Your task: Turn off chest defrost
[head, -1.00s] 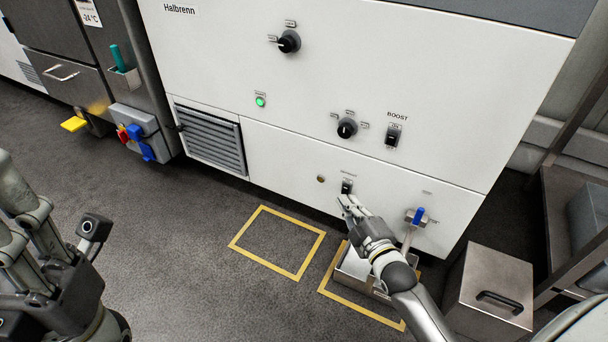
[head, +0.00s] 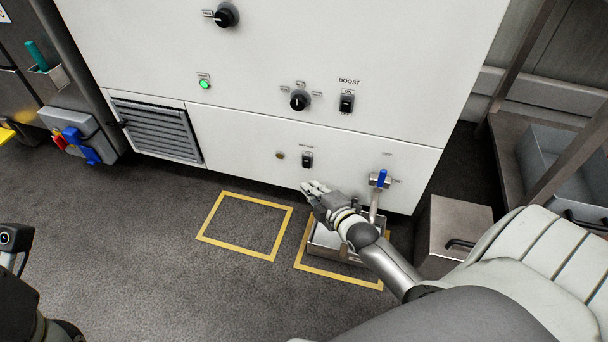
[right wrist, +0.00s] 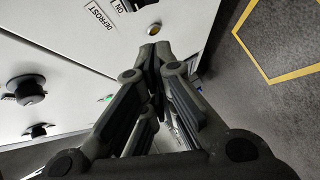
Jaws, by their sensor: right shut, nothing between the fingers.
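The chest's defrost switch (head: 307,160) is a small black rocker low on the white front panel. Its position is too small to read. In the right wrist view, the DEFROST label (right wrist: 97,16) and an ON label (right wrist: 117,27) show near the top edge, with the switch partly cut off. My right gripper (head: 307,188) is shut and empty, just below the switch and apart from it. Its closed fingers (right wrist: 158,55) also show in the right wrist view. Only the wrist part of my left arm shows at the lower left; its fingers are out of frame.
A small dull brownish lamp (head: 280,155) sits left of the switch. A green lamp (head: 205,84), a knob (head: 299,100) and the BOOST switch (head: 347,103) are above. A blue-handled valve (head: 382,179) is right, above a metal tray (head: 325,240). Floor at left is clear.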

